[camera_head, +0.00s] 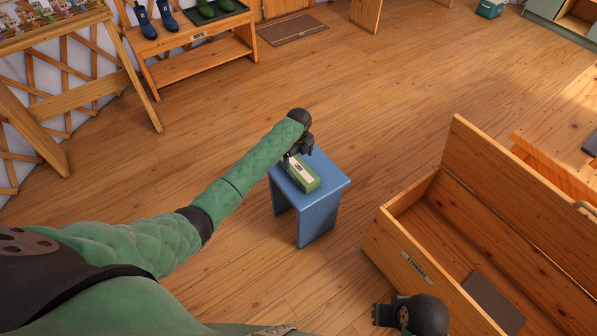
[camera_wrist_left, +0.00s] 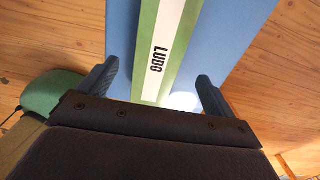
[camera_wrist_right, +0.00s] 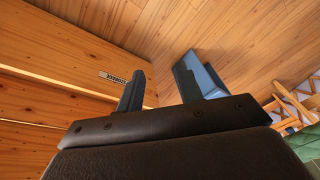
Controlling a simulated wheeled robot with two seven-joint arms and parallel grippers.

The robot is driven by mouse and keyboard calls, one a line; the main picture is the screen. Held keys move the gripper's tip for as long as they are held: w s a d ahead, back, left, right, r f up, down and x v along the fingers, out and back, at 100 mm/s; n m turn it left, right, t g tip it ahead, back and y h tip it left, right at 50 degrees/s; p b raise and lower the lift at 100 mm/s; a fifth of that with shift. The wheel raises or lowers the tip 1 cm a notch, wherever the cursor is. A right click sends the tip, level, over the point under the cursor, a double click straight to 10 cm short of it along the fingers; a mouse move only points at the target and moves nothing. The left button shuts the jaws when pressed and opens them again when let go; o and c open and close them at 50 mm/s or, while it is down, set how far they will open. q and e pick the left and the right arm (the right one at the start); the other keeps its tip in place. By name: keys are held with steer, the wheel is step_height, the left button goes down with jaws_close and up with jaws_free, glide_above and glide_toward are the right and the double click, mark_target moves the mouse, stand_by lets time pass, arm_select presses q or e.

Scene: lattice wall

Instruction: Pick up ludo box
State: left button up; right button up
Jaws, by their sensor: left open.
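The ludo box (camera_head: 303,176) is a long green box with a white band, lying on a small blue stool (camera_head: 318,222). In the left wrist view the box (camera_wrist_left: 155,50) shows its LUDO lettering. My left gripper (camera_head: 299,148) is over the end of the box, open; the fingers (camera_wrist_left: 158,72) are spread on either side of the box's line, with gaps to both sides. Contact is not visible, and the gripper partly covers the box's far end in the head view. My right gripper (camera_wrist_right: 160,70) is open and empty, near the storage chest.
An open wooden storage chest (camera_head: 418,262) stands at the right, with a wooden table (camera_head: 560,125) beyond it. A wooden bench (camera_head: 200,65) with boots is at the back left. Floor around the stool is clear.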

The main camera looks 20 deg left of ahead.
mark_target(298, 167)
arm_select(q)
step_height(298, 167, down, 2)
steer(key=shift+f, duration=0.15)
step_height(298, 167, down, 4)
steer(key=shift+s+p, duration=0.15)
steer(key=shift+p, duration=0.55)
steer(key=shift+f, duration=0.65)
arm_select(e)
steer(key=shift+s+d+r, duration=0.3)
steer(key=shift+d+r, duration=0.45)
arm_select(q)
steer(key=shift+c, duration=0.4)
steer(key=c, duration=1.1)
steer(key=shift+c, duration=0.4)
steer(key=shift+r, duration=0.2)
